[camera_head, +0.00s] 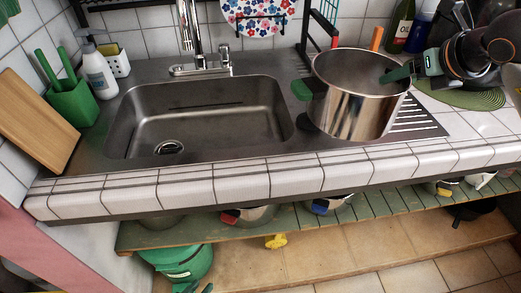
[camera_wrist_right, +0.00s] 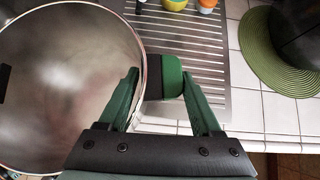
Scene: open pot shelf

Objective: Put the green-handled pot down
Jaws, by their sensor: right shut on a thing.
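The green-handled pot (camera_head: 350,105) is a large, open, empty steel pot with a green side handle on its left (camera_head: 303,90). It is roughly upright over the ribbed drainboard right of the sink, near the tiled front edge. I cannot tell whether its base touches the drainboard. My right gripper (camera_head: 398,73) is shut on the pot's right handle. In the right wrist view, the gripper's fingers (camera_wrist_right: 160,88) are on both sides of the green handle (camera_wrist_right: 172,77), with the pot (camera_wrist_right: 65,85) at left. My left gripper is not in view.
The sink (camera_head: 200,120) is empty. The drainboard (camera_head: 415,120) shows bare ribs right of the pot. A dish rack (camera_head: 322,22), bottles (camera_head: 400,25) and a round green mat (camera_head: 460,92) are behind and right. Other pots (camera_head: 250,215) stand on the green slatted shelf below.

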